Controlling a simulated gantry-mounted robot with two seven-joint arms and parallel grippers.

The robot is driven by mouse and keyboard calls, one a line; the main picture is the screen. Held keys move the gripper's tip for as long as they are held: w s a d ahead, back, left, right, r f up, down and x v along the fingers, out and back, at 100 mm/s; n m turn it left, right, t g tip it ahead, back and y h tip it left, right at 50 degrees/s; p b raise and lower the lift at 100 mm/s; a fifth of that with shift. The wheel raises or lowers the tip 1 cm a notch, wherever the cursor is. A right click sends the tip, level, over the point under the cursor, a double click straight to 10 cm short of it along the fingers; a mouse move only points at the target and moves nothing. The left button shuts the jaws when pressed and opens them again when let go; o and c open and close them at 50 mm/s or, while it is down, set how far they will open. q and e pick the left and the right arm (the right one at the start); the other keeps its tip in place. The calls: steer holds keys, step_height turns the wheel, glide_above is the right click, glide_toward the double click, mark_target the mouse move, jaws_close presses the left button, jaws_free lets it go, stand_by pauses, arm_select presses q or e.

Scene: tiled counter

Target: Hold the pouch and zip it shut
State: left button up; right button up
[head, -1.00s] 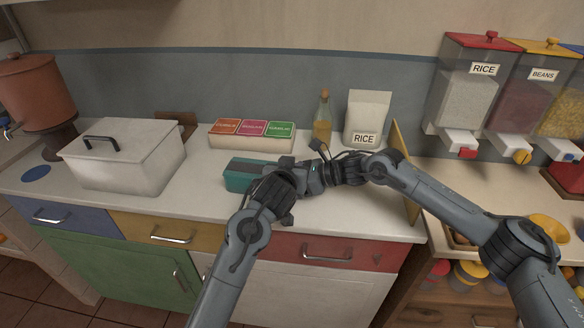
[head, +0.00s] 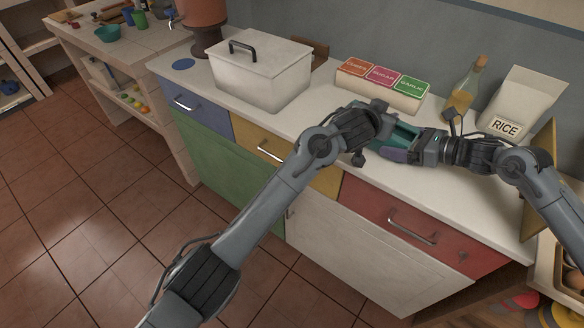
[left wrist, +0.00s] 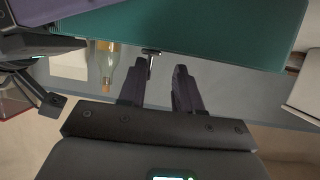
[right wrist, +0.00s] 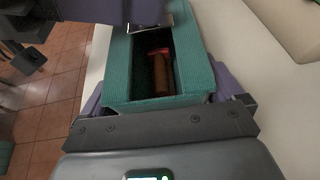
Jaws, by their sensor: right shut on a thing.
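The teal pouch (head: 402,133) lies on the counter, partly covered by my arms in the head view. In the right wrist view the pouch (right wrist: 118,72) is open along its top, and a red and brown thing (right wrist: 160,75) lies inside. My right gripper (head: 408,150) is shut on the pouch's near end, one purple finger on each side. My left gripper (left wrist: 160,80) is at the pouch's far end. Its two fingers stand apart, with a small metal zipper pull (left wrist: 151,62) near their tips. The pull does not look clamped. The pouch's teal side (left wrist: 200,30) fills the top of the left wrist view.
A white lidded bin (head: 260,80) is to the left. A wooden board (head: 540,170) stands at the right. The counter's front edge is close.

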arm_select(q)
steer(key=w+a, duration=0.1)
steer(key=a, duration=0.1)
steer(key=w+a, duration=0.3)
steer(key=a, duration=0.1)
steer(key=shift+w+a, duration=0.15)
steer(key=shift+w, duration=0.15)
steer(key=v, duration=1.2)
steer(key=s+a+f+n+y, duration=0.1)
steer(key=s+a+f, duration=0.1)
steer(key=a+f, duration=0.2)
steer(key=s+a+f+n+y, duration=0.1)
steer(key=a+f, duration=0.4)
steer(key=f, duration=0.6)
steer(key=shift+s+y, duration=0.5)
steer(key=shift+s, duration=0.7)
steer(key=w+d+r+m+h, duration=0.1)
steer(key=w+d+r, duration=0.1)
steer(key=d+r, duration=0.4)
steer(key=w+d+r+m+h, duration=0.1)
steer(key=w+d+r+h, duration=0.2)
steer(key=r, duration=0.6)
steer(key=shift+y, duration=0.5)
steer(key=x, duration=1.2)
steer(key=shift+s+d, duration=0.1)
steer(key=shift+d, duration=0.35)
